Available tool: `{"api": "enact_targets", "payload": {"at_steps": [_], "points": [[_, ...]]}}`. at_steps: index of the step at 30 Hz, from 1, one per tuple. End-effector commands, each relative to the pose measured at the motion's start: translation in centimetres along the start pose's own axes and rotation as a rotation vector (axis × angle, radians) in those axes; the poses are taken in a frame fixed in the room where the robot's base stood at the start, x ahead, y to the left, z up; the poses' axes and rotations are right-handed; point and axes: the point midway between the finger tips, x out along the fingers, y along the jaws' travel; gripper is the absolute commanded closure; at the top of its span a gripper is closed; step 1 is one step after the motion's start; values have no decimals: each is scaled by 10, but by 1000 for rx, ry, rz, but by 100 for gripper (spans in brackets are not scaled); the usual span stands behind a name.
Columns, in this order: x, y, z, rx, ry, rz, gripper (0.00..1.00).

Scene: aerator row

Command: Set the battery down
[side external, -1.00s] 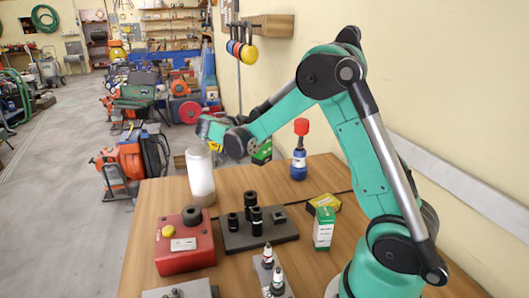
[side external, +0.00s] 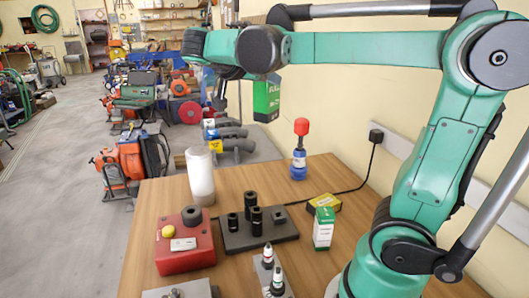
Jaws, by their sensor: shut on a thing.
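The battery appears to be the green block (side external: 268,100) with "FULL" lettering, hanging below my forearm in the side view. My gripper (side external: 248,77) is shut on it and holds it raised, clear of the wooden table. The fingertips are small and mostly hidden by the wrist and forearm, so the exact grip is not clear.
On the wooden table (side external: 160,210) stand a white cylinder (side external: 201,177), a red box (side external: 184,245), a dark plate (side external: 285,229) with black cylinders, a red-topped blue bottle (side external: 299,160) and a green-white carton (side external: 323,229). Grey fittings (side external: 235,145) lie behind.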

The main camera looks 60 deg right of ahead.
Motion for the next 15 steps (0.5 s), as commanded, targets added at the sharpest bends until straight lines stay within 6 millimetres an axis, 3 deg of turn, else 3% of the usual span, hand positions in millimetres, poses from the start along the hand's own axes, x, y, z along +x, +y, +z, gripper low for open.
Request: {"api": "enact_targets", "payload": {"at_steps": [6, 11, 15], "points": [[-25, 39, 5, -19, 2, -47, 100], [-29, 50, 10, -24, 3, -59, 100], [-22, 52, 27, -24, 3, -60, 100]]}}
